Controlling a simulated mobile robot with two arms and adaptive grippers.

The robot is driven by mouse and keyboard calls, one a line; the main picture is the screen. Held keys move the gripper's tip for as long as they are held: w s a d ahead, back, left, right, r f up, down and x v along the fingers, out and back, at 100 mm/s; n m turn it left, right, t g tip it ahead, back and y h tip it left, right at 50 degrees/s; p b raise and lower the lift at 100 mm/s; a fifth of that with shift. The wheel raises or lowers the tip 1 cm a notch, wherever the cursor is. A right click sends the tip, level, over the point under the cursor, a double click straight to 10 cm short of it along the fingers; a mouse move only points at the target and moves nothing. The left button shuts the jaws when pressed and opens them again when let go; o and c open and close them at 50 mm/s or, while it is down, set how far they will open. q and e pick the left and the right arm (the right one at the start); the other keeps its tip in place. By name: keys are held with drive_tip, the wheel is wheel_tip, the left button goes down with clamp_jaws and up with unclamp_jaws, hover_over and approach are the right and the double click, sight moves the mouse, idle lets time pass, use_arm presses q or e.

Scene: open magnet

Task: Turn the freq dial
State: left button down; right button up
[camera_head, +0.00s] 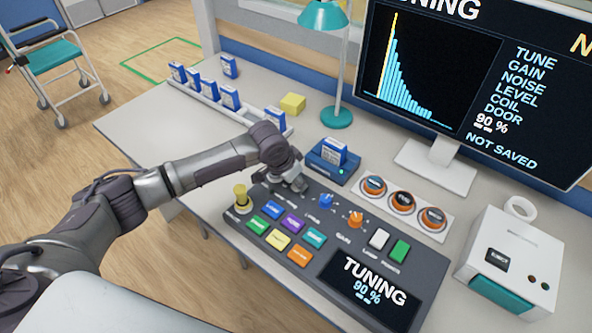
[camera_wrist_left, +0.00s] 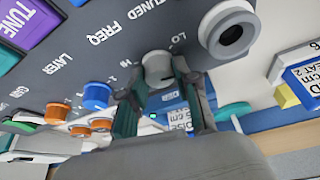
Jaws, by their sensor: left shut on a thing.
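The freq dial (camera_wrist_left: 157,66) is a round grey knob next to the FREQ lettering on the dark console (camera_head: 232,226). In the left wrist view, the two fingers of my left gripper (camera_wrist_left: 163,82) are on either side of the dial and shut on it. In the head view, my left gripper (camera_head: 295,184) is low over the console's back left part and largely hides the dial. The console's display (camera_head: 368,289) reads TUNING 90 %. The large monitor (camera_head: 470,85) also shows 90 % and NOT SAVED. My right gripper is not in view.
A blue knob (camera_head: 325,201) and an orange knob (camera_head: 356,219) stand right of my left gripper. A blue dock holding a cartridge (camera_head: 334,151) is just behind. A yellow-topped post (camera_head: 241,197) and several coloured buttons are in front. A teal lamp (camera_head: 336,117) stands farther back.

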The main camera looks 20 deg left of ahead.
use_arm(q)
drive_tip(key=shift+n+y+p, duration=0.3)
drive_tip(key=shift+n+p, duration=0.5)
drive_tip(key=shift+p, duration=0.15)
drive_tip(key=c, duration=0.8)
unclamp_jaws()
drive_tip(key=shift+c, duration=0.2)
drive_tip(key=shift+r, duration=0.15)
drive_tip(key=v, duration=1.1)
drive_tip(key=shift+s+r, duration=0.25)
drive_tip(key=shift+s, duration=0.1)
